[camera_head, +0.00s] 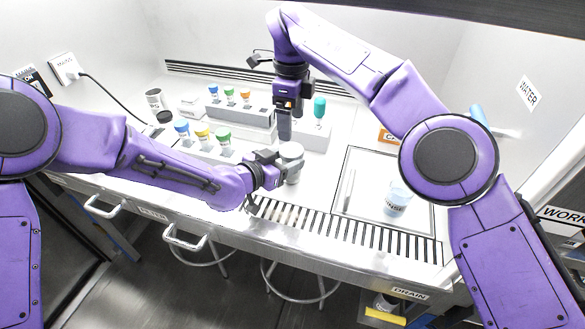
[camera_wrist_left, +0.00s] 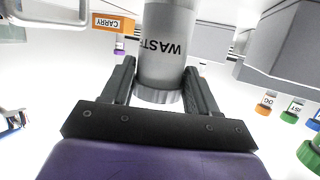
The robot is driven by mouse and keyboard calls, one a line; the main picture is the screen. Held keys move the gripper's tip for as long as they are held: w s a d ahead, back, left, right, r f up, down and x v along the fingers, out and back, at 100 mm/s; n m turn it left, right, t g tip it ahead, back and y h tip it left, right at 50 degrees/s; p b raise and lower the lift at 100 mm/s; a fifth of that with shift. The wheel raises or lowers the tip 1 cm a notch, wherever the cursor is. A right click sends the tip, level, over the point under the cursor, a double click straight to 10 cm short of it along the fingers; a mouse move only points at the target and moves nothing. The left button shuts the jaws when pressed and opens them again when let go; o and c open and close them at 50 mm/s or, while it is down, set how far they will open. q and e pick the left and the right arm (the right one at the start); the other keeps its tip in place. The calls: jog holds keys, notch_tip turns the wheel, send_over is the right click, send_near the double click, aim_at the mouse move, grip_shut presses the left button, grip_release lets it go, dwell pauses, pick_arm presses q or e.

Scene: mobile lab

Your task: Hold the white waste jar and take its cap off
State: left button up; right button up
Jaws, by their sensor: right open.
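The white waste jar (camera_head: 293,173) stands upright near the front of the bench, with its broad grey cap (camera_head: 291,150) on top.
Racks with coloured-cap bottles (camera_head: 203,133) stand left and behind; a teal-capped bottle (camera_head: 319,108) is close behind the right gripper. A mug (camera_head: 156,98) is at the back left. A shallow tray (camera_head: 365,153) with a labelled cup (camera_head: 397,197) lies right. A slotted drain (camera_head: 340,230) runs along the front.

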aim_at(291, 149)
pick_arm(q)
grip_shut()
pick_arm(e)
jog(key=m, duration=1.1)
jog(key=shift+m, duration=0.3)
jog(key=m, duration=0.5)
jog(key=shift+m, duration=0.4)
jog(key=m, duration=1.2)
jog(key=shift+m, duration=0.4)
jog(key=m, duration=1)
jog(key=shift+f, duration=0.25)
notch_tip(291, 149, down, 8)
jog(key=shift+r, duration=0.25)
